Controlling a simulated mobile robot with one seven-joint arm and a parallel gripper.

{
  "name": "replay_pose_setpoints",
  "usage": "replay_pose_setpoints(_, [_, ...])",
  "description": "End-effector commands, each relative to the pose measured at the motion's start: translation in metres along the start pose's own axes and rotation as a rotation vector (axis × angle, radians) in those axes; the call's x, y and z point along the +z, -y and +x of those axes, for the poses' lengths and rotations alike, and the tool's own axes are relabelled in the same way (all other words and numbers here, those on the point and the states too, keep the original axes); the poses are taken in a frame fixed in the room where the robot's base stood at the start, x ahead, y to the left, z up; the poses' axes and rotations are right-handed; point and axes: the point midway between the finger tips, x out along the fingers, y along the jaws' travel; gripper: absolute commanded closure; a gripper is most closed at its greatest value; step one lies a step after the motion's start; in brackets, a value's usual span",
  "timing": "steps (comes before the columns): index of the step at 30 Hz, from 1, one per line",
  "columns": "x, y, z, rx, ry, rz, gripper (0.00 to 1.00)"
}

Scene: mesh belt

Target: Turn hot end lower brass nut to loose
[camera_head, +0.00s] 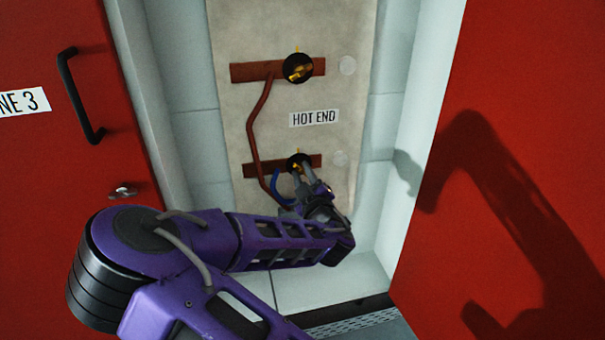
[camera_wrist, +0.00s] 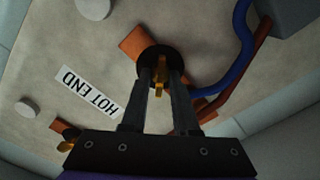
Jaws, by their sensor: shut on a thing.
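The lower brass nut (camera_wrist: 160,75) sits on a round black base on the lower copper bar (camera_head: 255,170) of the HOT END panel. My gripper (camera_wrist: 160,78) reaches it, with one finger on each side of the nut, shut on it. In the head view my gripper (camera_head: 303,170) covers part of the nut, and only a bit of brass (camera_head: 297,155) shows. The nut's exact angle is hard to tell. The upper brass nut (camera_head: 298,67) sits on its own black base on the upper copper bar (camera_head: 245,72).
A HOT END label (camera_head: 314,118) is between the bars. A brown cable (camera_head: 253,125) runs down the left, and a blue cable (camera_head: 277,185) curves beside my gripper. Red doors stand left (camera_head: 50,160) and right (camera_head: 520,110), the left with a black handle (camera_head: 80,95).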

Motion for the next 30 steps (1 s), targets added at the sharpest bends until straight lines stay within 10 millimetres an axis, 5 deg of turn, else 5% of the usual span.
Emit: replay_pose_setpoints(30, [-0.0008,-0.0003,0.0010,0.003,-0.001,-0.873,1.00])
